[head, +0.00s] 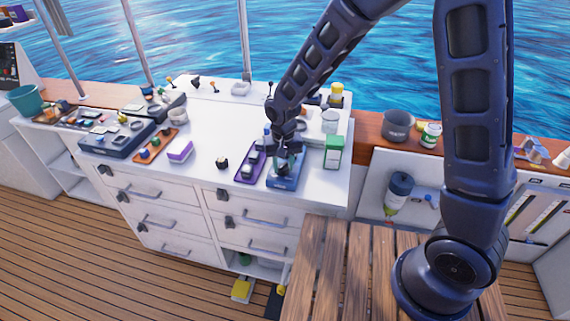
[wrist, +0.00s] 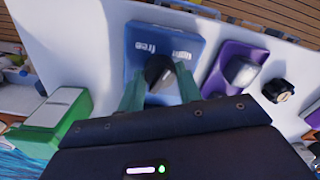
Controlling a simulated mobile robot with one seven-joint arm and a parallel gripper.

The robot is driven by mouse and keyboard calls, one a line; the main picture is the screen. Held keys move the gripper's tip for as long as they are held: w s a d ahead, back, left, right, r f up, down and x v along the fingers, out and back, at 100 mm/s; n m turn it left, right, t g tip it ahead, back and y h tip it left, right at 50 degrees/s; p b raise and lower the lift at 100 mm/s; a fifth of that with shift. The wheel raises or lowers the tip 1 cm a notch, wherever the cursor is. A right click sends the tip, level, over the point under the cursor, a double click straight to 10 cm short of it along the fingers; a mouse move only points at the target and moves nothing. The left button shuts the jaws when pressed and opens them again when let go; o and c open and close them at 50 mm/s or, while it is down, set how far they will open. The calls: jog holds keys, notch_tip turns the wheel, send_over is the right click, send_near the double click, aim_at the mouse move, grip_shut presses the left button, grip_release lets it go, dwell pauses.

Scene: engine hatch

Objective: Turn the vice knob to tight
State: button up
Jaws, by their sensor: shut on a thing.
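The vice is a blue panel (head: 285,184) near the right front of the white counter. In the wrist view the blue panel (wrist: 140,38) carries the labels "free" and, beside it to the right, "tight", both upside down. Its dark knob (wrist: 158,68) stands on the panel, just below the labels in the picture. My gripper (wrist: 160,84) has its two green fingers on either side of the knob, shut on it. In the head view my gripper (head: 287,158) is over the blue panel and hides the knob. I cannot tell exactly which label the knob points to.
A green and white box (head: 333,152) stands close on the right. A small black knob (head: 222,163) sits farther left. The counter middle is clear.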

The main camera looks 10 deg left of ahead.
aim_at(284, 164)
jog(key=shift+m, duration=2)
jog(key=shift+d, duration=0.1)
jog(key=shift+w, duration=0.1)
jog(key=o, duration=1)
notch_tip(284, 164, up, 11)
jog(key=shift+f, duration=0.1)
